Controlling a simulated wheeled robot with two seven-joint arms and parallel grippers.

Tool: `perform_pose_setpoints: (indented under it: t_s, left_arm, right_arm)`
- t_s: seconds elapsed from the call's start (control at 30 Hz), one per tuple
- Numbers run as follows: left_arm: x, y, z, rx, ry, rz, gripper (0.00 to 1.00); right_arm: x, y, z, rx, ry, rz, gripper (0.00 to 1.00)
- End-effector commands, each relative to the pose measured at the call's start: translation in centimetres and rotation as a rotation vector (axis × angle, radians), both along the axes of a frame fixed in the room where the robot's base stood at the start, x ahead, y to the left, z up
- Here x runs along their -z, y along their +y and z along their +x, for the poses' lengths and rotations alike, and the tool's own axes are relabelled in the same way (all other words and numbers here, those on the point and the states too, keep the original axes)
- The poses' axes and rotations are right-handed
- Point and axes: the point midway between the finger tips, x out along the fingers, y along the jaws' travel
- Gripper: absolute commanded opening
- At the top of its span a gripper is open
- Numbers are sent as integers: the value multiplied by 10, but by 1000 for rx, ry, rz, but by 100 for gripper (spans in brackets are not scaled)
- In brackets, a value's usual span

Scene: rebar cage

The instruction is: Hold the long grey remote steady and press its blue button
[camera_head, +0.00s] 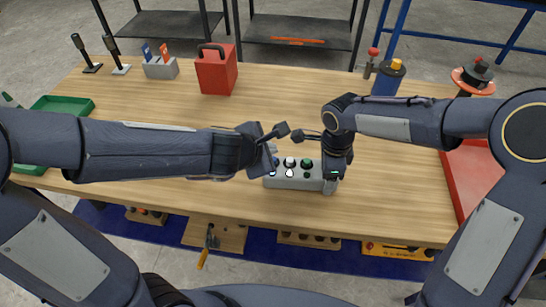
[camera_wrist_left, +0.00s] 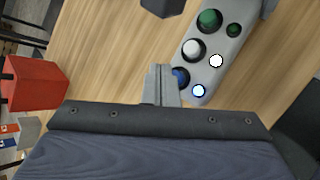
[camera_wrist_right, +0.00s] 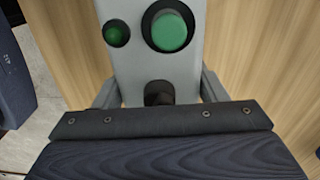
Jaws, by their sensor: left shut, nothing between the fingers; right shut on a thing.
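The long grey remote (camera_head: 312,184) lies on the wooden table, with round buttons in a row and small lamps beside them. My right gripper (camera_wrist_right: 158,88) is shut across the remote's end beside a black button (camera_wrist_right: 158,94); a green button (camera_wrist_right: 169,31) is farther along. My left gripper (camera_wrist_left: 165,72) is shut and empty, its fingertips at the blue button (camera_wrist_left: 182,78) at the other end. The fingers partly hide this button, and I cannot tell whether it is pressed down. The lamp beside it (camera_wrist_left: 198,91) shows bright white with a blue rim. A white button (camera_wrist_left: 191,49) is next to it.
A red box (camera_head: 215,72) and a grey holder (camera_head: 160,68) stand at the back left. A green tray (camera_head: 78,105) is at the left, a red tray (camera_head: 468,180) at the right.

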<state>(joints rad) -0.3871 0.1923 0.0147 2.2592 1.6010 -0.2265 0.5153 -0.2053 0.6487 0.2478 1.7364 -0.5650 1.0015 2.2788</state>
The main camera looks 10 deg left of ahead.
Motion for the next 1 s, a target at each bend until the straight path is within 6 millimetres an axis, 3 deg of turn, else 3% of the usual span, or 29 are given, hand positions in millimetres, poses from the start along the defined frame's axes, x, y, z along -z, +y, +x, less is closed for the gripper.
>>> perform_pose_setpoints:
  t_s: [0.4,1.0]
  left_arm:
    - [-41,0,1,-1,-4,-4,0]
    - [-45,-1,0,4,1,-2,0]
  right_arm:
    - [0,0,0,1,-1,0,30]
    - [0,0,0,0,-1,0,30]
